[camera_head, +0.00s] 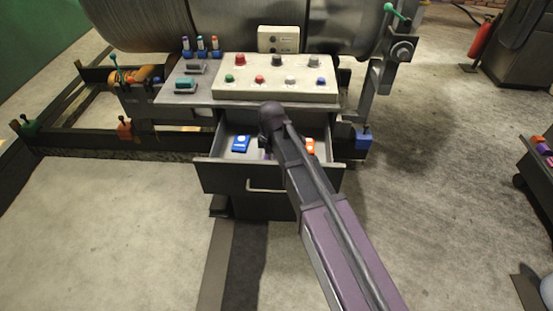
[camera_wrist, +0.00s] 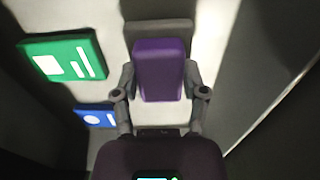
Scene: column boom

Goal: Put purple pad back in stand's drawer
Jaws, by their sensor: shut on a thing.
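The purple pad (camera_wrist: 160,71) stands between the fingers of my gripper (camera_wrist: 159,76) in the wrist view, which is shut on it. Light grey surface shows around the pad; I cannot tell whether the pad touches it. The stand's drawer (camera_head: 225,178) is pulled open in the head view. My arm reaches over its front and hides the middle of the drawer, and my gripper is mostly hidden there. A sliver of purple shows beside the arm.
A blue pad (camera_head: 241,144) lies at the drawer's left and an orange-and-white one (camera_head: 309,146) at its right. The wrist view shows a green pad (camera_wrist: 63,56) left of the purple one. The control panel (camera_head: 275,92) sits above the drawer.

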